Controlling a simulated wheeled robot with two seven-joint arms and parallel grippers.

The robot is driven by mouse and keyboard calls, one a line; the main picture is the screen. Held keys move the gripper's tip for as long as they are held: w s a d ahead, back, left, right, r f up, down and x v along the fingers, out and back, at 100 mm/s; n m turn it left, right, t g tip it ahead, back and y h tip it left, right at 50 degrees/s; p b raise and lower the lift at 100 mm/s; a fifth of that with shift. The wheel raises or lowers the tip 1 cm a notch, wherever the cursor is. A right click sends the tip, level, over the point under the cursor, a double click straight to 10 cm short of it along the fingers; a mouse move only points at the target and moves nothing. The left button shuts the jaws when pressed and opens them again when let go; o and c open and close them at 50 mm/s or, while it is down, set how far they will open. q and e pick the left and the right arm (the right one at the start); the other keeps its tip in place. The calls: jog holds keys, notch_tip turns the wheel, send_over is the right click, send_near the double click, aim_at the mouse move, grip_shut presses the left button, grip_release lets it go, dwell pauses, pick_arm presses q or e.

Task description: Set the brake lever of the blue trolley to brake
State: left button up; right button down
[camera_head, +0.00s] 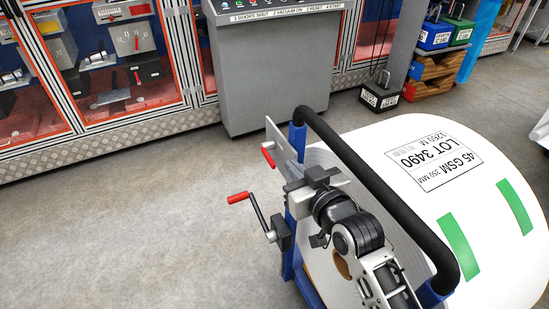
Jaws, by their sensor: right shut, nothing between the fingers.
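The blue trolley (299,142) stands at right centre with a black push handle (375,188) and a large white roll on it. On its near left side is a grey plate with a short red-gripped lever (268,155). Lower down, a crank-like lever with a red grip (238,197) rises up and left from a dark block. I cannot tell for sure which of the two is the brake lever. My right gripper (303,180) is shut and empty, close beside the plate and behind the short red grip; contact is unclear. My left gripper is out of view.
The white roll (370,140) with a LOT 3490 label fills the trolley's right side. A grey control console (268,80) and glazed cabinets (100,60) stand behind. A black weight block (380,97) rests on the floor. The floor at left is clear.

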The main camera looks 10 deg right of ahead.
jog(key=w+a+f, duration=0.2)
jog(key=w+f, duration=0.3)
jog(key=w, duration=0.4)
jog(key=shift+w+f, duration=0.3)
jog(key=shift+f, duration=0.1)
jog(key=shift+f, duration=0.1)
